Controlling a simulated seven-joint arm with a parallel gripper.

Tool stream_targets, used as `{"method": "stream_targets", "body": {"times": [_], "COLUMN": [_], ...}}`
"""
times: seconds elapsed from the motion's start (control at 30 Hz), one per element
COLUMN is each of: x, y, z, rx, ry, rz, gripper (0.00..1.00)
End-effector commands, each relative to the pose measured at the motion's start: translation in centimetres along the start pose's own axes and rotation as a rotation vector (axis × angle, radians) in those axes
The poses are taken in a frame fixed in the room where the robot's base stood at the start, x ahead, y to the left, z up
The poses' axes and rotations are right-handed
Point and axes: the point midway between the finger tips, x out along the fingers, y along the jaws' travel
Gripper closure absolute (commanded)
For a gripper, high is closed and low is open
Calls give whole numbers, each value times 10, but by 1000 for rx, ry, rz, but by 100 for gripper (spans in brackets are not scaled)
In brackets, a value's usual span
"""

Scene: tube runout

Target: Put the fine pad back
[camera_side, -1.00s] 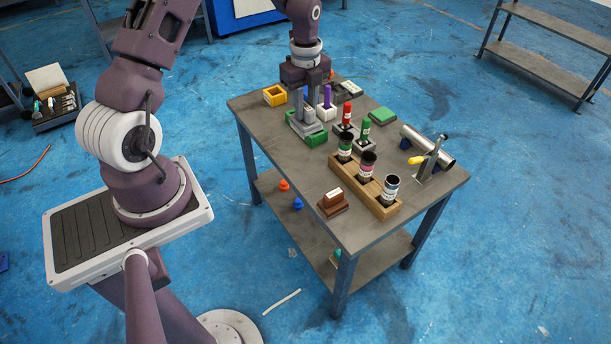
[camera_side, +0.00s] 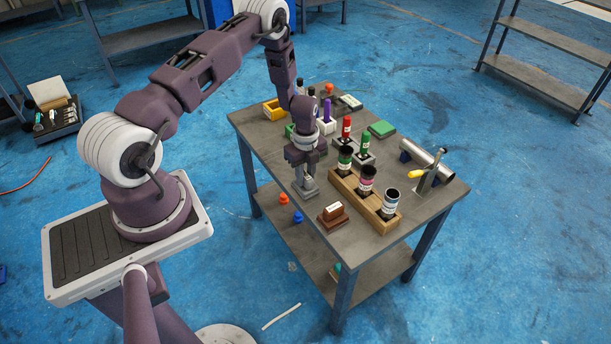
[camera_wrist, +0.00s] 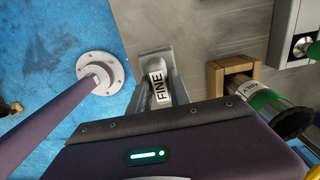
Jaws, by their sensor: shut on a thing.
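My gripper (camera_side: 305,170) is shut on the fine pad, a grey block with a white label reading FINE. The pad (camera_wrist: 158,88) shows between the jaws in the wrist view, close to the table's edge. In the side view the grey pad (camera_side: 306,190) hangs below my gripper near the left edge of the table; I cannot tell whether it touches the top. A brown block (camera_side: 332,211) with a white label stands on the table to its lower right. A green tray (camera_side: 290,130) is partly hidden behind my gripper.
A wooden rack (camera_side: 379,222) with several dark labelled bottles stands right of my gripper. A metal tube (camera_side: 430,158) lies at the right. The table's near corner is bare.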

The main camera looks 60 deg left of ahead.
Motion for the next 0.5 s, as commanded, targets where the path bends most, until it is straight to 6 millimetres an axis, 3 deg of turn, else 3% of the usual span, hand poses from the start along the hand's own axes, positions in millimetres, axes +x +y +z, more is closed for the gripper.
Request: {"method": "stream_targets", "body": {"times": [0.2,0.23,0.33,0.5], "x": [2,2,2,2], "y": [0,0,0,0], "z": [0,0,0,0], "rx": [0,0,0,0], "ry": [0,0,0,0], "rz": [1,1,1,1], "gripper": [100,75,55,55]}}
